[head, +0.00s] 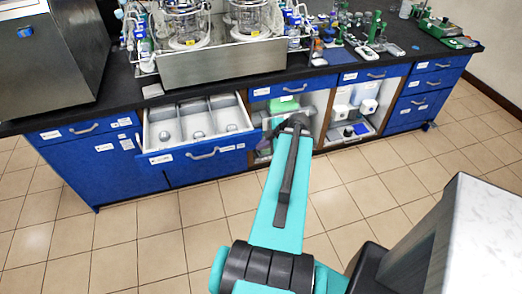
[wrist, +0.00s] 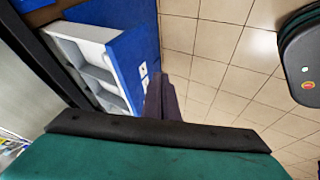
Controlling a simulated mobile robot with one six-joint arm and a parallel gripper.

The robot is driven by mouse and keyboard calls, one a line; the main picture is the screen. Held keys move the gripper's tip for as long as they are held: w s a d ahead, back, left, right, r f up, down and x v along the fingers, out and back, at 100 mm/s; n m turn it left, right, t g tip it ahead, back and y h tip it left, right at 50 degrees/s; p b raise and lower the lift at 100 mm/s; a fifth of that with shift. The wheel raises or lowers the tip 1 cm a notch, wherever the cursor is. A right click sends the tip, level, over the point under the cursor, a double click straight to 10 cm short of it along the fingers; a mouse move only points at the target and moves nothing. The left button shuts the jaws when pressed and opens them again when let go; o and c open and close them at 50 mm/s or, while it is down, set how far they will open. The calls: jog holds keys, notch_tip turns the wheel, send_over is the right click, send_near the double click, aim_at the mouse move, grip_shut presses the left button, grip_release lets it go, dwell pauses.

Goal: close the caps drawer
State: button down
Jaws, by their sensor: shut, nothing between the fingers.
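The open drawer (head: 203,153) is pulled out of the blue bench front at the left-centre of the head view. It has a blue front with a light handle and a white divided inside holding several small round pieces. Its label is too small to read. It also shows at the upper left of the wrist view, with its blue front (wrist: 134,50) and white compartments. My gripper (head: 268,142) is shut and empty, just right of the drawer front in the head view. Its dark fingers (wrist: 164,98) show near the drawer front's end in the wrist view; contact cannot be told.
The black bench top (head: 120,88) carries two glass vessels on a metal stand (head: 222,62). Open shelves with bins (head: 355,105) lie right of the drawer. More blue drawers (head: 427,85) are shut. The tiled floor (head: 140,235) in front is clear.

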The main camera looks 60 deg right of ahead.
aim_at(245, 147)
jog(key=shift+b+x, duration=1.25)
jog(key=shift+b, duration=0.95)
jog(key=f+b, duration=0.1)
jog(key=b, duration=0.2)
jog(key=shift+w+f, duration=0.1)
jog(key=shift+w, duration=0.25)
jog(key=shift+w+d+f+b, duration=0.35)
jog(key=shift+w+d+b, duration=0.1)
jog(key=shift+w, duration=0.35)
jog(key=shift+w+d+f+b, duration=0.3)
jog(key=shift+w+d+b, duration=0.1)
jog(key=shift+w, duration=0.4)
jog(key=shift+w+d+f+b, duration=0.35)
jog(key=shift+w+d+b, duration=0.1)
jog(key=shift+w, duration=0.35)
